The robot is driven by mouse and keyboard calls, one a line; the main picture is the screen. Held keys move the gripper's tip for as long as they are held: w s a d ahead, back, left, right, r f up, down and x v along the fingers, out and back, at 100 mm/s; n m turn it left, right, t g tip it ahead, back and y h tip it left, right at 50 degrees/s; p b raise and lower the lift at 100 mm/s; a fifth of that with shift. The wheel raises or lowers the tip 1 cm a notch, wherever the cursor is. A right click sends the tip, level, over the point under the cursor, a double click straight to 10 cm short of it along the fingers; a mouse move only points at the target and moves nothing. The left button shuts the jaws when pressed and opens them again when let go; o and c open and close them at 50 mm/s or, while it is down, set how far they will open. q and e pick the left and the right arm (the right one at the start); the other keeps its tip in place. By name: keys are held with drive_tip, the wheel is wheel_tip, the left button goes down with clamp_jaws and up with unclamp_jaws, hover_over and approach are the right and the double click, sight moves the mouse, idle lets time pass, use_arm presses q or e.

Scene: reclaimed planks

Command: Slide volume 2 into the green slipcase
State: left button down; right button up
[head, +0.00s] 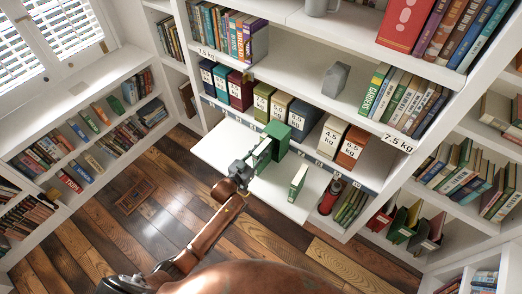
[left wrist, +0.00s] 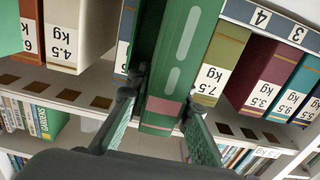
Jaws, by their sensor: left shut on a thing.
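My left gripper (head: 254,166) is shut on a narrow green book (head: 263,155) above the white pull-out board. In the left wrist view, the book's green spine (left wrist: 178,75) with pale marks and a pink band stands between the fingers (left wrist: 160,105). A dark green box (head: 277,136), which looks like the slipcase, is just beyond the gripper, against the shelf. Whether the book touches it or is partly inside it I cannot tell. Another thin green book (head: 298,182) stands apart on the board to the right. My right gripper is not in view.
The white board (head: 222,147) has bare room left of the gripper. Weight-labelled boxes stand behind, including an orange one (head: 353,150) and a maroon one (head: 240,90). A red cylinder (head: 331,196) is at the right. A grey block (head: 335,78) sits on the shelf above.

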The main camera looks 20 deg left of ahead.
sight(255, 157)
use_arm(q)
drive_tip(key=shift+b+x, duration=0.3)
drive_tip(key=shift+x, duration=0.6)
drive_tip(key=c, duration=1.7)
unclamp_jaws()
drive_tip(key=shift+o, duration=0.2)
drive_tip(key=shift+s+f, duration=0.1)
drive_tip(key=shift+s, duration=0.1)
drive_tip(key=v, duration=1.1)
drive_tip(key=shift+s+a, duration=0.1)
drive_tip(key=shift+s, duration=0.2)
drive_tip(key=shift+c, duration=0.3)
